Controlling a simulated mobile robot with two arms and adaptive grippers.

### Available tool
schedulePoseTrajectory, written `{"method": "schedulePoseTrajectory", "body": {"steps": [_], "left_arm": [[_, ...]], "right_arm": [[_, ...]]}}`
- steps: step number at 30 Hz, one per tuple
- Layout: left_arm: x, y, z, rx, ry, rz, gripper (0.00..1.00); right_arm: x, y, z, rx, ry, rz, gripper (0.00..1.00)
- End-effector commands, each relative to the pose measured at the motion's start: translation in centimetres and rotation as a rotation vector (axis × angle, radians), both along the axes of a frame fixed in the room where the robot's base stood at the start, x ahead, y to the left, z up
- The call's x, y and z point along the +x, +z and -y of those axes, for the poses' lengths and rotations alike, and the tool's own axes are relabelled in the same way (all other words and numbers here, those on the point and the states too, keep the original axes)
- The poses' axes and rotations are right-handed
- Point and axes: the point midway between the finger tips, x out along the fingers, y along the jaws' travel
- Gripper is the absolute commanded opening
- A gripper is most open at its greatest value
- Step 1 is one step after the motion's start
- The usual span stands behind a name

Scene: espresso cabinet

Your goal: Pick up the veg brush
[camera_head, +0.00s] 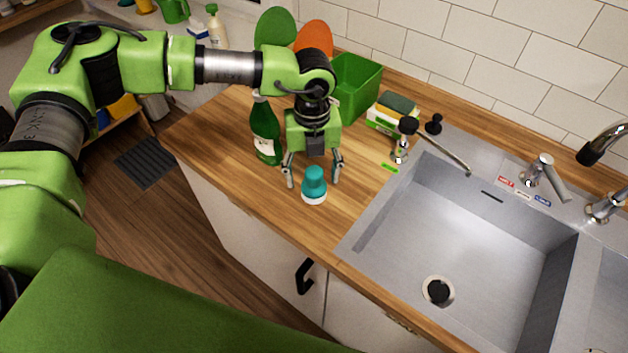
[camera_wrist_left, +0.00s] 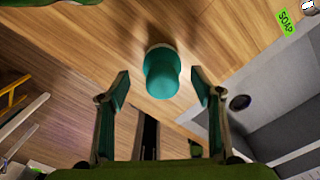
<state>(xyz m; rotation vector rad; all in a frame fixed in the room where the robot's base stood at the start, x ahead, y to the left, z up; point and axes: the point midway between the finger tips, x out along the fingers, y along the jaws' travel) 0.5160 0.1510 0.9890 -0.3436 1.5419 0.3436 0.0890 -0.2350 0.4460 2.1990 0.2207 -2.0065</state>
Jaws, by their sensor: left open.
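The veg brush (camera_head: 314,184) has a teal handle and a white base. It stands upright on the wooden counter near the front edge, left of the sink. My left gripper (camera_head: 312,181) is open above and around it, with one finger to each side in the head view. In the left wrist view the brush (camera_wrist_left: 162,72) shows between and just beyond the two fingertips of my left gripper (camera_wrist_left: 160,85). I see no contact between the fingers and the brush. My right gripper is not in view.
A green bottle (camera_head: 265,130) stands close left of the gripper. Behind are a green bin (camera_head: 356,86) and a sponge (camera_head: 398,103) on a holder. The steel sink (camera_head: 455,250) lies to the right, with a soap dispenser (camera_head: 401,150) at its corner.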

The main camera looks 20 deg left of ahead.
Motion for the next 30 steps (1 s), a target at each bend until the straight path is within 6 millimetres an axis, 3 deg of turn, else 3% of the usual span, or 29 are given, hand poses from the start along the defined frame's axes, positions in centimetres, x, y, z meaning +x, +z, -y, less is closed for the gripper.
{"method": "schedulePoseTrajectory", "body": {"steps": [4, 9, 16, 17, 21, 22, 30], "left_arm": [[0.2, -1.8, 0.2, 0.003, -0.002, -0.005, 0.60], [0.2, -3.9, 0.2, 0.001, 0.000, -0.003, 0.60], [0.3, -4.2, 0.2, 0.000, 0.000, 0.000, 0.60], [0.3, -4.2, 0.2, 0.000, 0.000, 0.000, 0.57], [0.3, -4.2, 0.2, 0.000, 0.000, -0.001, 0.21], [0.3, -4.2, 0.2, 0.000, 0.000, -0.001, 0.17], [0.3, -4.2, 0.2, 0.000, 0.000, -0.001, 0.17]], "right_arm": [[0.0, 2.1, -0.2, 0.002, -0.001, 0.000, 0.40], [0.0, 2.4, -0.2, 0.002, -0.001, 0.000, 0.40], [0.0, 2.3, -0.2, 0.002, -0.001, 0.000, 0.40], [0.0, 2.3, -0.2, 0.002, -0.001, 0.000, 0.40], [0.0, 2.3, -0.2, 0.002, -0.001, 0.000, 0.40], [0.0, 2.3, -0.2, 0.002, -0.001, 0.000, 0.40], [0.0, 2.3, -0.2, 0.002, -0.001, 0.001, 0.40]]}}
